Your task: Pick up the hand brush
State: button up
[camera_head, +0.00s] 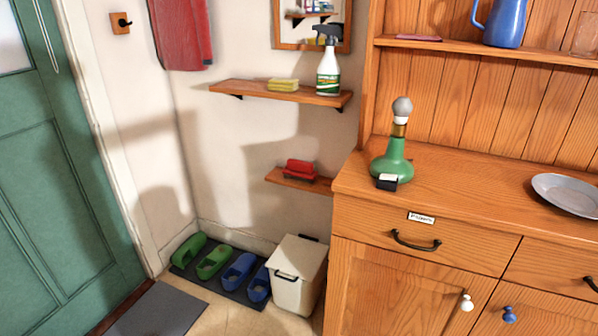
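A small red object (301,168) with a darker part along its underside sits on the low wooden wall shelf (279,178), left of the dresser. It looks like the hand brush, but it is too small to be sure of its bristles. My gripper is not in view.
A higher shelf (245,90) holds a yellow sponge (283,85) and a spray bottle (328,75). The dresser (372,225) stands close on the right, with a green lamp-like bottle (393,162) and a plate (568,194). A lidded bin (298,275) and slippers (215,261) stand below.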

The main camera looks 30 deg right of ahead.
aim_at(300, 169)
jog(key=i, duration=1.15)
jog(key=u, duration=4.1)
jog(key=i, duration=0.1)
jog(key=z, duration=2.6)
jog(key=k, duration=0.55)
jog(key=z, duration=0.05)
